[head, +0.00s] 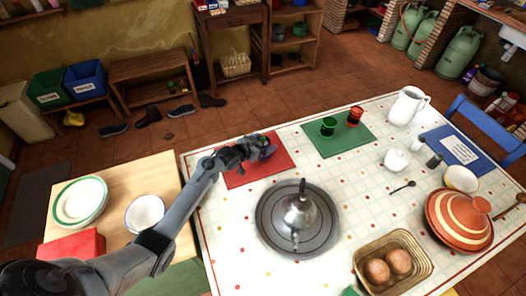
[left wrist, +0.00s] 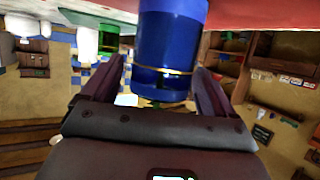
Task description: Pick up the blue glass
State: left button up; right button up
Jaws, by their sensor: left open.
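The blue glass (left wrist: 168,45) fills the top middle of the left wrist view, which looks upside down, with a thin gold band near its rim. My left gripper (left wrist: 160,78) is open, with one finger on each side of the glass. I cannot tell whether either finger touches it. In the head view my left gripper (head: 262,147) is low over the red mat (head: 245,173), and the glass is mostly hidden there by the gripper. My right gripper is not in view.
A green glass (head: 328,127) and a red glass (head: 355,116) stand on the green mat (head: 335,144) to the right. A silver teapot (head: 299,214) on a round tray (head: 268,233) stands nearer. A white jug (head: 408,106) is farther right.

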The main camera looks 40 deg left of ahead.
pick_arm(q)
jog(key=shift+w+f, duration=0.1)
jog(key=c, duration=1.1)
jog(key=shift+c, duration=0.2)
